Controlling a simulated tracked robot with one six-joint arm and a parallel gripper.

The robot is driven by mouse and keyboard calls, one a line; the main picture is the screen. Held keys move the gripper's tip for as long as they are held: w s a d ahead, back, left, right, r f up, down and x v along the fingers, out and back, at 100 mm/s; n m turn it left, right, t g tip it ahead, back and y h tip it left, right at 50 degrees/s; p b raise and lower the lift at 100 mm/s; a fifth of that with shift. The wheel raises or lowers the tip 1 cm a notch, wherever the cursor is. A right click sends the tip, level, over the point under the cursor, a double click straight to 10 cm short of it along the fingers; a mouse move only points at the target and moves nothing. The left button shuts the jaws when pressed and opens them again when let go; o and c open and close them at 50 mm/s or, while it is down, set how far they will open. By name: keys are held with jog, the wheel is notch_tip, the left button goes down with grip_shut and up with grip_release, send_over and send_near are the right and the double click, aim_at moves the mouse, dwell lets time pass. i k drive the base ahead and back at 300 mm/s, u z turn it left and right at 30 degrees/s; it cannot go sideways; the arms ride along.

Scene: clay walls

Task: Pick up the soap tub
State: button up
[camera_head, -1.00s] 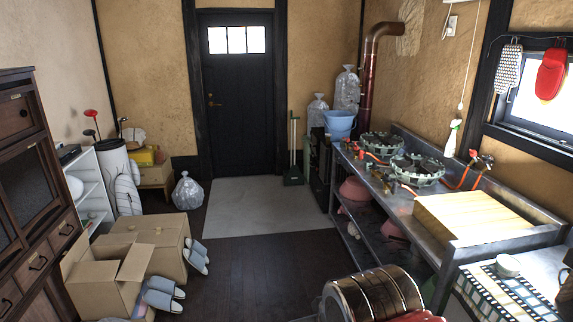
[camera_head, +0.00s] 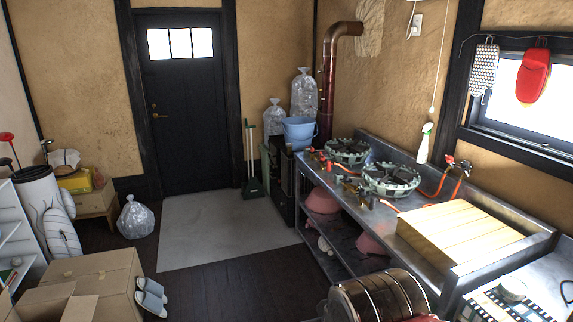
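I cannot make out a thing that is surely the soap tub. A small pale round object (camera_head: 512,290) sits on a dark-and-white checked surface (camera_head: 486,308) at the lower right; it is too small to tell whether it is a tub. A white spray bottle with a green top (camera_head: 425,143) is by the right wall, above the metal counter. My gripper is not in view.
A metal counter (camera_head: 392,208) with gas burners (camera_head: 391,180) and a wooden board (camera_head: 460,233) runs along the right. A metal drum (camera_head: 378,300) is at the bottom centre. Cardboard boxes (camera_head: 105,280) and slippers (camera_head: 151,297) lie left. The middle floor (camera_head: 220,265) is clear.

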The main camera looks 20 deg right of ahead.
aim_at(513, 288)
jog(key=z, duration=0.35)
jog(key=i, duration=0.65)
jog(key=z, duration=0.9)
jog(key=i, duration=0.8)
jog(key=z, duration=0.5)
